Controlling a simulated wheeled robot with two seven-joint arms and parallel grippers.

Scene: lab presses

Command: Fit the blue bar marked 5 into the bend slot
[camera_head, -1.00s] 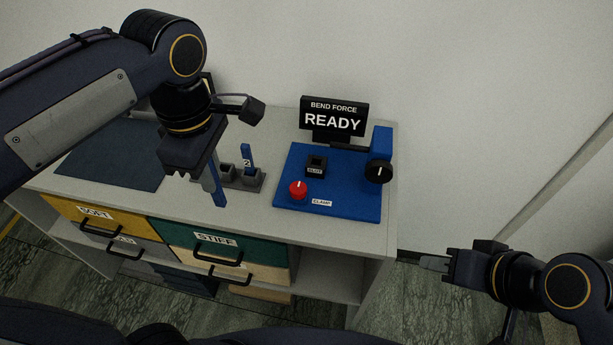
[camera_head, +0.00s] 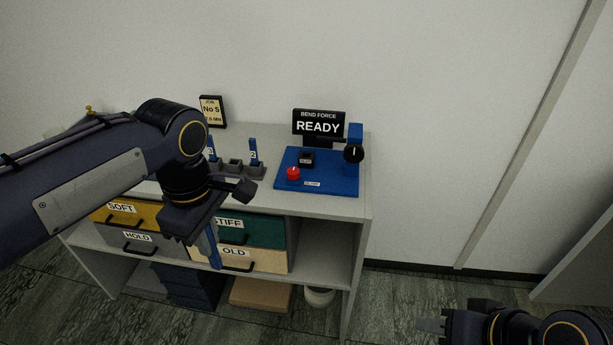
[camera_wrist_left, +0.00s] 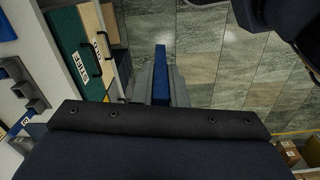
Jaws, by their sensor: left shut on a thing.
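My left gripper (camera_head: 211,240) is shut on a blue bar (camera_head: 213,252), which hangs down in front of the drawers. The bar also shows between the grey fingers in the left wrist view (camera_wrist_left: 161,75); no number is readable on it.
A rack holds a bar marked 2 (camera_head: 253,151) and another blue bar (camera_head: 211,145). A red knob (camera_head: 293,174), a black knob (camera_head: 354,153) and a READY display (camera_head: 318,127) are at the press. A No 5 sign (camera_head: 212,111) stands behind. Drawers (camera_head: 265,231) front the cabinet.

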